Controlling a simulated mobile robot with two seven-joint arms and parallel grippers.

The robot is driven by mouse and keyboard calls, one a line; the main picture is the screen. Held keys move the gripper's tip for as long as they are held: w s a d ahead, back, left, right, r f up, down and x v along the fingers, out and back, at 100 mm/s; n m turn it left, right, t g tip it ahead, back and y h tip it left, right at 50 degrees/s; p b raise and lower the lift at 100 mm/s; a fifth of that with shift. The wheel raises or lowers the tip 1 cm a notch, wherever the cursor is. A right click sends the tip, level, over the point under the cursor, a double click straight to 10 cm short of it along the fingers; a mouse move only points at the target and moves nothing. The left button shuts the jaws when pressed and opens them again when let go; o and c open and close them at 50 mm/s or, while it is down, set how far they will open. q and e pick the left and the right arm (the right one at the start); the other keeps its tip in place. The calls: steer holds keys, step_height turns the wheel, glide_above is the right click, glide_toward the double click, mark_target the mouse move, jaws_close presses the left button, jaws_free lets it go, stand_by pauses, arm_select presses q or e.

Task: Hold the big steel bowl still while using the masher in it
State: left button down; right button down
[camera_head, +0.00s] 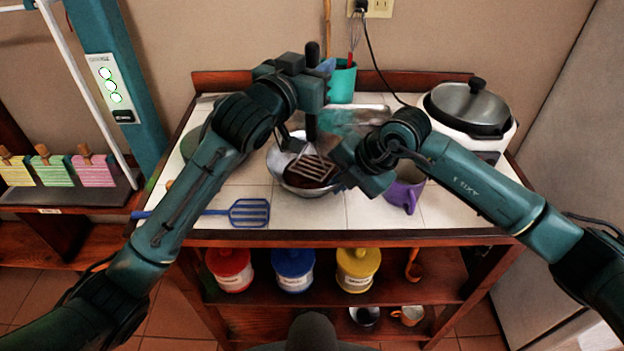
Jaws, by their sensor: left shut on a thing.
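The big steel bowl (291,180) stands on the tiled counter with dark reddish contents in it. The masher (310,166) is upright, its slotted metal head inside the bowl over the contents; I cannot tell whether it touches them. My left gripper (312,92) is shut on the masher's dark handle, whose top sticks out above it. My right gripper (342,179) is at the bowl's right rim. Its fingers are largely hidden by its own body, so I cannot tell whether it grips the rim.
A purple mug (403,192) stands close to the right of my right gripper. A blue slotted spatula (249,212) lies front left. A teal utensil pot (342,82) stands behind, and a white cooker with a steel lid (468,104) back right. The front right counter is clear.

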arm_select(q)
steer(key=shift+f, duration=0.35)
arm_select(e)
steer(key=shift+f, duration=0.1)
arm_select(q)
steer(key=shift+f, duration=1.3)
steer(key=shift+r, duration=0.1)
steer(key=shift+r, duration=1.55)
step_height(320, 180, up, 9)
stand_by(0.4)
step_height(320, 180, up, 4)
steer(key=shift+f, duration=0.1)
stand_by(0.4)
